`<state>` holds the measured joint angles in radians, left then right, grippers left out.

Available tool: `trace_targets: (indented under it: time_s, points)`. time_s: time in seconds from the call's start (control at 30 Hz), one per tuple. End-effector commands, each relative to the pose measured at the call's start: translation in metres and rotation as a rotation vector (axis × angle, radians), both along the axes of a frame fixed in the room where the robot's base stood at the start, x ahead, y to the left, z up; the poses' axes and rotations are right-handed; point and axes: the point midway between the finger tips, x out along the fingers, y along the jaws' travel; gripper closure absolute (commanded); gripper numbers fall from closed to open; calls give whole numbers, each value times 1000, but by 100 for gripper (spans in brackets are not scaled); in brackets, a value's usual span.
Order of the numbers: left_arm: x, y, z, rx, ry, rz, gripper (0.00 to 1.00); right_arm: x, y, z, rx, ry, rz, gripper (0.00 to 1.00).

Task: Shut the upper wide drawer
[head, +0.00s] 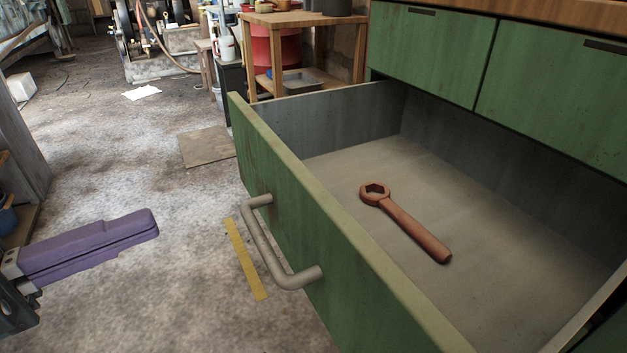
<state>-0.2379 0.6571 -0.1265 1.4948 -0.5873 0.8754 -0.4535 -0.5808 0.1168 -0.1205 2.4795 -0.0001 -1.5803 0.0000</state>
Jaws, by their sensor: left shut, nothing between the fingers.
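The upper wide drawer (300,230) is green with a grey inside and stands pulled far out of the cabinet. Its grey bar handle (262,245) is on the front face. A reddish-brown ring wrench (405,225) lies flat on the drawer floor. My left gripper (150,223), with purple fingers, is shut and empty. It is at the left of the view, apart from the handle and on the outer side of the drawer front. My right gripper is not in view.
Two shut green drawers (432,52) sit above the open one under a wooden top. A wooden side table (290,20) stands behind the drawer's far end. A yellow strip (245,260) and a flat brown board (206,147) lie on the concrete floor, which is otherwise mostly clear here.

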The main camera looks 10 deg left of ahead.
Motion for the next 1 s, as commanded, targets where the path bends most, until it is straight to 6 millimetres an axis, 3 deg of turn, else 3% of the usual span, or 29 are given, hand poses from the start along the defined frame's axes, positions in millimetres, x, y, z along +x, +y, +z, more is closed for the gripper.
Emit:
trace_targets:
  time_s: [0.03, 0.13, 0.27, 0.8, 1.0]
  points:
    - [-6, 1, -9, 19, -14, -43, 100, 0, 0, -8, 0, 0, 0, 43]
    - [-14, 0, -11, 33, -33, -98, 100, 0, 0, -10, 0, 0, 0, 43]
    - [-12, -8, -10, 33, -38, -114, 100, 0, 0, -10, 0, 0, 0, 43]
    - [47, -95, -10, 28, -40, -111, 100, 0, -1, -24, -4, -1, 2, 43]
    - [59, -112, -10, 30, -35, -110, 100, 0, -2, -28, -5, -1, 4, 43]
